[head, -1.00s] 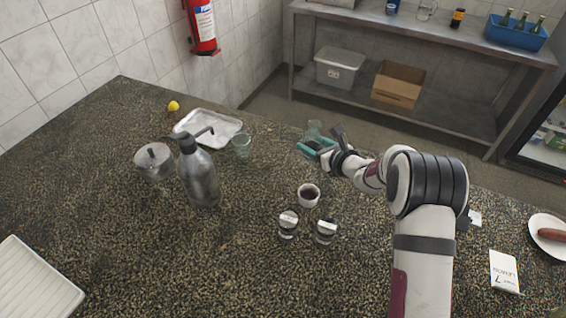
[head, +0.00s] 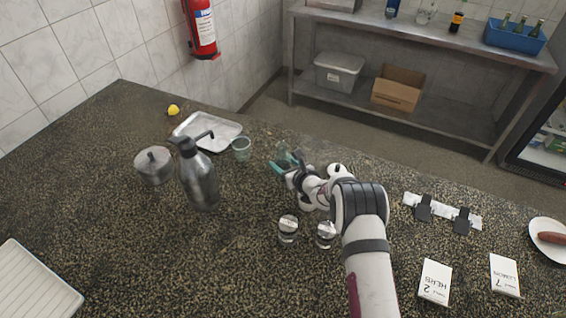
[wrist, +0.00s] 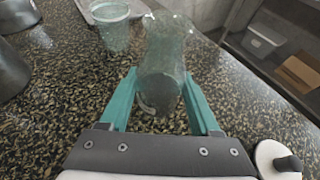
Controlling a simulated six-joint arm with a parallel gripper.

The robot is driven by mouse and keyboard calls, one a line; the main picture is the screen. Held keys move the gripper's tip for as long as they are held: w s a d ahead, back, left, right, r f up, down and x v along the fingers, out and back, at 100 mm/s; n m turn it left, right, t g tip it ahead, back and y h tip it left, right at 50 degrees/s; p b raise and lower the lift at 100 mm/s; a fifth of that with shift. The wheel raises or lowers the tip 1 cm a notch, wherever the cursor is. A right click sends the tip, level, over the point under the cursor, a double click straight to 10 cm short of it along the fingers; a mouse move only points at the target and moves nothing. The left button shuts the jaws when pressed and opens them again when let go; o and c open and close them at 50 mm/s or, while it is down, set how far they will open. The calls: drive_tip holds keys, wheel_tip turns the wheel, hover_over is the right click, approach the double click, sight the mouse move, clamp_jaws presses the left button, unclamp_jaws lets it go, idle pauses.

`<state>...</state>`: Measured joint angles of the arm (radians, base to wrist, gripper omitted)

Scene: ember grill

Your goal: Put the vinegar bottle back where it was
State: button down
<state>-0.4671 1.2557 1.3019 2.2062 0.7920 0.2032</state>
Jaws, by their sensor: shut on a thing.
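My gripper (wrist: 163,95) is shut on a clear glass bottle (wrist: 165,50), with one teal finger on each side of its lower part. No label or contents can be made out on the bottle, so I cannot tell for sure that it is the vinegar bottle. In the head view my gripper (head: 285,167) is over the far middle of the counter, and the bottle (head: 283,150) shows only faintly beyond the fingers. I cannot tell whether its base touches the counter.
A greenish glass cup (head: 241,149) and a metal tray (head: 222,127) are left of the gripper. A pump bottle (head: 199,182) and lidded pot (head: 154,165) stand farther left. Two small glasses (head: 288,228) (head: 325,235) are nearer. Label cards (head: 435,281) (head: 504,275) lie right.

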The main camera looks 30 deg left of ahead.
drive_tip(key=shift+c, duration=0.5)
unclamp_jaws()
drive_tip(key=shift+f, duration=0.1)
